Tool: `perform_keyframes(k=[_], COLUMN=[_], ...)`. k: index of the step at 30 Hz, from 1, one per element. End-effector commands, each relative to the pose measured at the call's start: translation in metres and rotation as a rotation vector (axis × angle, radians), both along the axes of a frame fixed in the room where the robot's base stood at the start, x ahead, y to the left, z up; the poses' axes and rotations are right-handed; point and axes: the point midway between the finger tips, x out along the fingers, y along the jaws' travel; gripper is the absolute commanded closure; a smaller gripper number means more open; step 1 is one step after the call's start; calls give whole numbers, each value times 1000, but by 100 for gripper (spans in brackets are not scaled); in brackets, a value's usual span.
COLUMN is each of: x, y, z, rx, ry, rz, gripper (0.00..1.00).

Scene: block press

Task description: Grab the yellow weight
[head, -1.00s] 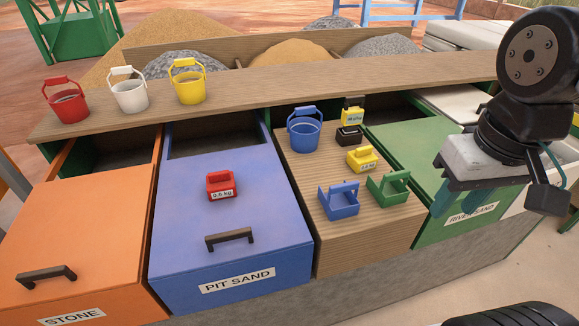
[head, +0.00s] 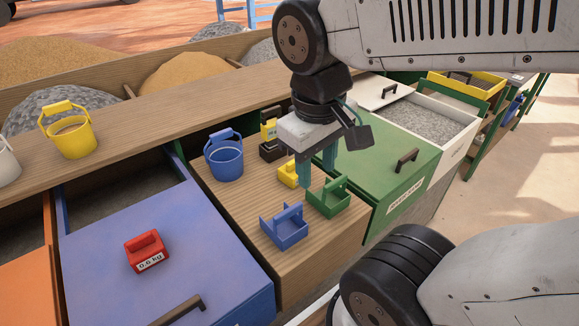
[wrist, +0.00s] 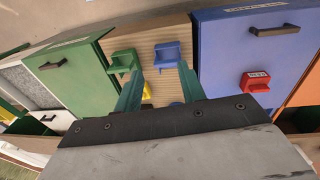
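The yellow weight (head: 287,174) sits on the wooden top between the drawers, partly hidden behind my gripper's finger. My gripper (head: 318,174) points down just to its right in the head view, above the green open-topped holder.
The green holder (head: 328,198) and blue holder (head: 284,229) stand close by. The green drawer top (head: 385,165) is clear.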

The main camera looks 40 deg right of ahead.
Motion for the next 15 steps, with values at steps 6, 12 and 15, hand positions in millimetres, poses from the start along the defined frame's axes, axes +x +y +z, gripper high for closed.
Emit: perform_keyframes(k=[6, 12, 15], x=[45, 98, 127], y=[-45, -81, -91], z=[-27, -57, -76], rx=[-259, -493, -600], ry=[222, 432, 533], rz=[207, 464, 612], gripper=[60, 60, 60])
